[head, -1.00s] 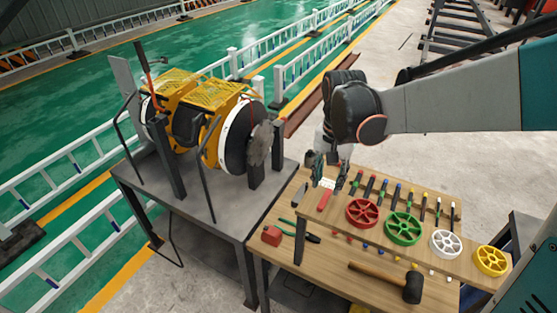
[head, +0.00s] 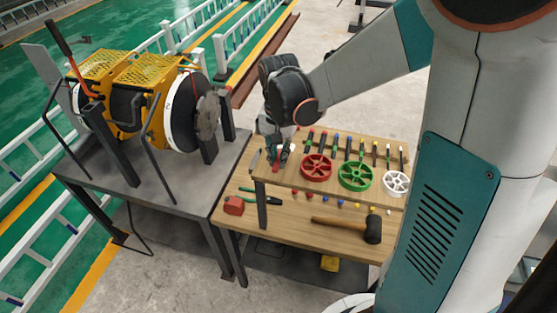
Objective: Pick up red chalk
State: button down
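A small red piece (head: 295,191), which may be the red chalk, lies on the lower wooden tabletop in a row with blue, yellow and white pieces. It is too small to make out its shape. My gripper (head: 279,158) is low at the left end of the raised wooden shelf (head: 337,190), left of the red wheel and above and left of the small red piece. A red-handled tool (head: 275,168) lies right by the fingertips, partly covered by them. I cannot tell whether the fingers touch it or how far they are open.
Red (head: 317,167), green (head: 356,176) and white (head: 396,184) wheels lie on the shelf, with several colour-tipped sticks behind. A yellow machine (head: 120,80) stands left.

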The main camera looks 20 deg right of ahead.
dwell(0.4)
notch_tip(320, 180, up, 20)
jog(key=p, duration=0.2)
jog(key=shift+s, duration=0.15)
dwell(0.5)
